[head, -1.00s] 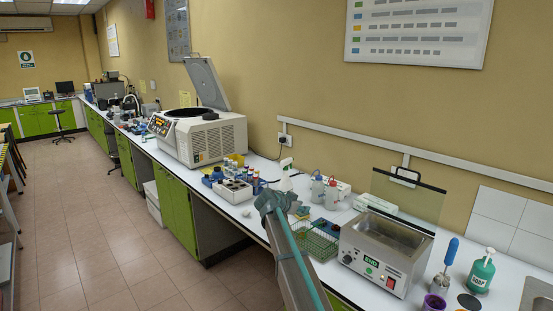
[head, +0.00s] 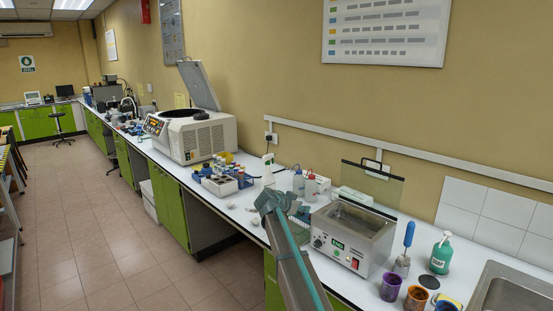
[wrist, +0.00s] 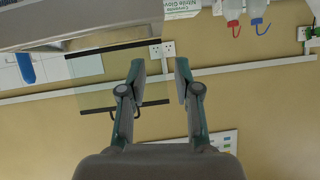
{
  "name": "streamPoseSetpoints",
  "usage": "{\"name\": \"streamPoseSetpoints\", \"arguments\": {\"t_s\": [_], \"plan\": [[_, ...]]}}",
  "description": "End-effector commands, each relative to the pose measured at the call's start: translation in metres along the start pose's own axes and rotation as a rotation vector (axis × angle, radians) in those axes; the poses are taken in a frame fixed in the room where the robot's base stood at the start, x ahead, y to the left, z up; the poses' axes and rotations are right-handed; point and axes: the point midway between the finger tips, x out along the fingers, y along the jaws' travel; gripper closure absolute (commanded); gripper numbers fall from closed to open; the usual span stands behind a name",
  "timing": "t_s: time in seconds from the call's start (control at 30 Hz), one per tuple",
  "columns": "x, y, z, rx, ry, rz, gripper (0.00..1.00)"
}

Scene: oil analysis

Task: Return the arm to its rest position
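My arm (head: 290,250) reaches up from the bottom of the head view, in front of the bench. The fingertips cannot be made out there. In the wrist view my gripper (wrist: 160,70) has its two fingers apart, with nothing between them. The wrist view is upside down and looks toward the wall, with the fingers in front of bare wall and a socket.
The bench holds a water bath (head: 350,238), an open-lidded centrifuge (head: 205,138), a tube rack (head: 220,185), wash bottles (head: 310,187), a green soap bottle (head: 441,255), a purple cup (head: 390,287) and a sink (head: 510,290). The floor (head: 100,230) on the left is clear.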

Motion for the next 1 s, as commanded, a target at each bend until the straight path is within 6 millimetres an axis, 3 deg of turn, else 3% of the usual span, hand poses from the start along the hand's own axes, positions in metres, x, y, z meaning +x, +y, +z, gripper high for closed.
{"name": "streamPoseSetpoints", "arguments": {"t_s": [0.27,0.47,0.67,1.0], "plan": [[-0.007,0.013,0.029,-0.220,-0.099,-0.019,0.68],[-0.002,0.048,0.100,-0.402,-0.229,-0.040,0.68],[0.012,0.113,0.208,-0.596,-0.405,-0.064,0.68],[0.015,0.256,0.397,-0.855,-0.742,-0.127,0.68]]}}
